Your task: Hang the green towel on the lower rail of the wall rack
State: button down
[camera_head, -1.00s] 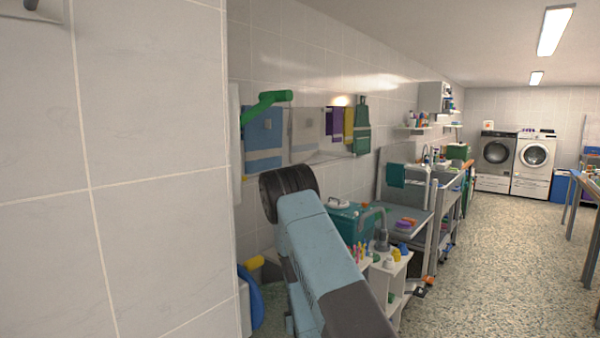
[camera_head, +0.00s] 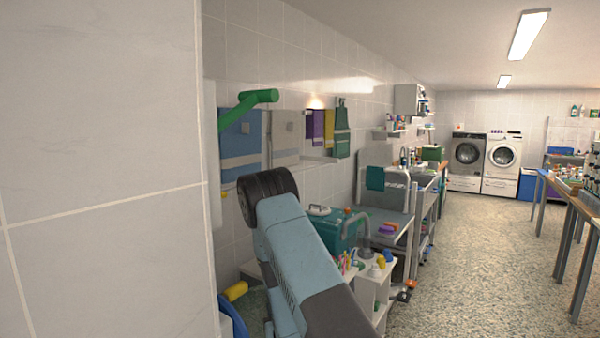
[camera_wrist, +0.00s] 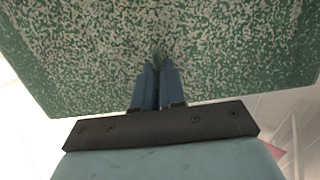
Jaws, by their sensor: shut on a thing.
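In the wrist view my gripper (camera_wrist: 158,88) is shut on a dark green, white-speckled towel (camera_wrist: 75,65). The towel spreads wide across the upper part of that view, and its lower edge runs just behind the fingers. In the head view my arm reaches forward, and the gripper and the held towel do not show there. A row of towels hangs on the left wall; one is green (camera_head: 341,132), beside yellow, purple and blue ones. I cannot make out the wall rack's lower rail.
A pale tiled wall corner (camera_head: 100,150) stands close on the left. A green bar (camera_head: 248,103) juts out near the blue towel (camera_head: 240,145). A cluttered white shelf unit (camera_head: 372,300) and a cart (camera_head: 390,228) stand beyond my arm.

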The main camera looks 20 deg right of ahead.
jog(key=w+r+y, duration=0.1)
jog(key=r, duration=0.2)
jog(key=w+r+n+y, duration=0.1)
jog(key=r, duration=0.3)
jog(key=w+a+r+n+y, duration=0.1)
jog(key=r, duration=0.3)
jog(key=shift+a+r+g, duration=0.1)
jog(key=shift+r+g, duration=0.05)
jog(key=shift+g, duration=0.25)
jog(key=s+d+r+n+g+y, duration=0.15)
jog(key=s+r, duration=0.25)
jog(key=r, duration=0.8)
jog(key=s+d+r+n+g+y, duration=0.1)
jog(key=s+d+r+n+y, duration=0.3)
jog(key=r, duration=0.8)
jog(key=s+d+r+m+g, duration=0.1)
jog(key=s+r, duration=0.4)
jog(key=r, duration=0.7)
jog(key=r+x, duration=0.1)
jog(key=x, duration=0.8)
jog(key=shift+w+a+r, duration=0.35)
jog(key=shift+a, duration=0.05)
jog(key=shift+w+a+r, duration=0.15)
jog(key=shift+w+a, duration=0.6)
jog(key=shift+w, duration=0.05)
